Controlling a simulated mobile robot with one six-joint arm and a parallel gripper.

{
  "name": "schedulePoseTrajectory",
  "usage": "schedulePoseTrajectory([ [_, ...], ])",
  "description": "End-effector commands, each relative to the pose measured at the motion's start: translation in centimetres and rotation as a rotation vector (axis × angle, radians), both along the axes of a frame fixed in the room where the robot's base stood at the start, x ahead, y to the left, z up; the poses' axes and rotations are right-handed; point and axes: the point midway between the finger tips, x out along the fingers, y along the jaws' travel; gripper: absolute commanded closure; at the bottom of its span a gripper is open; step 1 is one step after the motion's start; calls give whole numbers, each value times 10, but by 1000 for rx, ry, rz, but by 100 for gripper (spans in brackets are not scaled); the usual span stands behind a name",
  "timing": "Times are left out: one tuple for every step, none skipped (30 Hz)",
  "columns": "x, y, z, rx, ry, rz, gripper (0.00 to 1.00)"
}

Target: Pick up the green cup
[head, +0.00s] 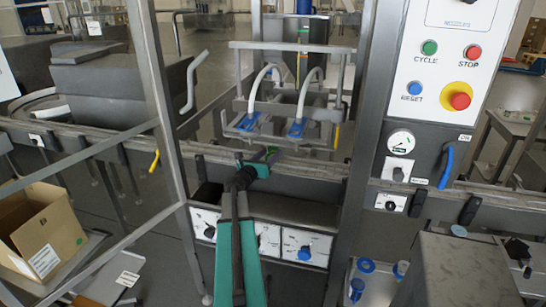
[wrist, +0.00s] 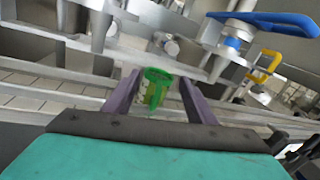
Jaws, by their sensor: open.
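The green cup (wrist: 154,88) shows in the wrist view, between and slightly beyond the tips of my two purple fingers. It has a wider rim at the top and pale markings on its side. My gripper (wrist: 158,92) is open, with one finger on each side of the cup; I cannot tell whether either finger touches it. In the head view my gripper (head: 257,160) reaches over the conveyor rail below the filling nozzles. A small green patch shows at its tip there, and my arm and gripper hide much of that spot.
Blue-tipped nozzles (head: 295,129) hang just above and beyond my gripper. A metal rail (head: 320,166) runs across below them. Upright frame posts (head: 362,110) stand on both sides. A control panel (head: 440,70) is at the right, and an open cardboard box (head: 42,232) at the left.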

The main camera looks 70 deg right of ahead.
Motion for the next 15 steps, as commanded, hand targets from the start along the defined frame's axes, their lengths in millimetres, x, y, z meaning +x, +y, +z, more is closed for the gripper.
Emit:
schedulePoseTrajectory([
  [-1,-7,2,0,1,-1,49],
  [-1,-10,2,0,2,-1,49],
  [-2,-14,2,0,2,-2,49],
  [-3,-17,2,0,1,-2,49],
  [-4,-19,2,0,1,-3,49],
  [-4,-22,1,-1,0,-3,49],
  [-5,-24,1,-1,0,-3,49],
  [-5,-26,1,0,0,-2,49],
  [-5,-27,1,0,0,-2,49],
  [-5,-28,1,0,0,-2,49],
  [-6,-29,1,0,0,-2,49],
  [-6,-29,1,0,0,-1,49],
  [-6,-29,1,0,0,-1,49],
  [-6,-29,1,0,0,-1,49],
  [-6,-29,0,0,0,-1,49],
])
